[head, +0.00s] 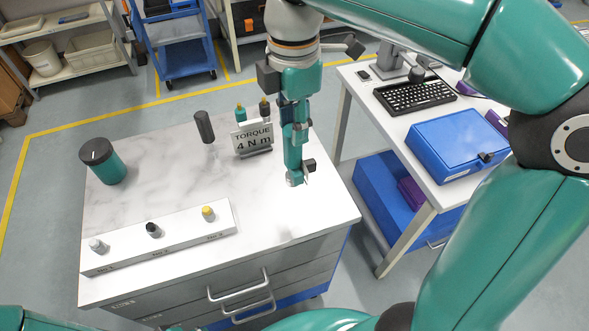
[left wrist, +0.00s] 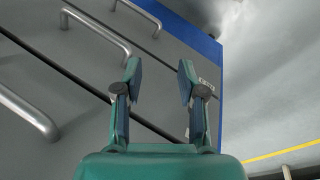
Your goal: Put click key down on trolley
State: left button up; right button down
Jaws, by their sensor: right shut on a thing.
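The trolley (head: 255,215) is a drawer cabinet with a white marble-look top, in the middle of the head view. My right gripper (head: 296,178) points straight down over the right part of its top. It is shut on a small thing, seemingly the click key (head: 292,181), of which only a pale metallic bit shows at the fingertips. The rest is hidden by the fingers, and I cannot tell whether it touches the top. My left gripper (left wrist: 160,80) is open and empty in the left wrist view, beside the drawer front.
On the trolley are a torque sign (head: 253,138), a black handle-like tool (head: 204,127), a teal cylinder (head: 103,161) and a white strip (head: 190,233) with three small capped pieces. A desk with a keyboard (head: 414,95) and blue case (head: 457,146) stands right. The trolley's front right is clear.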

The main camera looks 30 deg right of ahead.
aim_at(294, 168)
notch_tip(294, 168, down, 12)
jog(key=shift+r, duration=0.2)
jog(key=shift+s+b, duration=0.1)
jog(key=shift+b, duration=0.2)
jog(key=shift+f, duration=0.2)
jog(key=c, duration=0.8)
grip_release()
jog(key=shift+o, duration=0.2)
jog(key=shift+r, duration=0.15)
notch_tip(294, 168, up, 12)
jog(key=shift+r+p, duration=0.1)
jog(key=shift+p, duration=0.45)
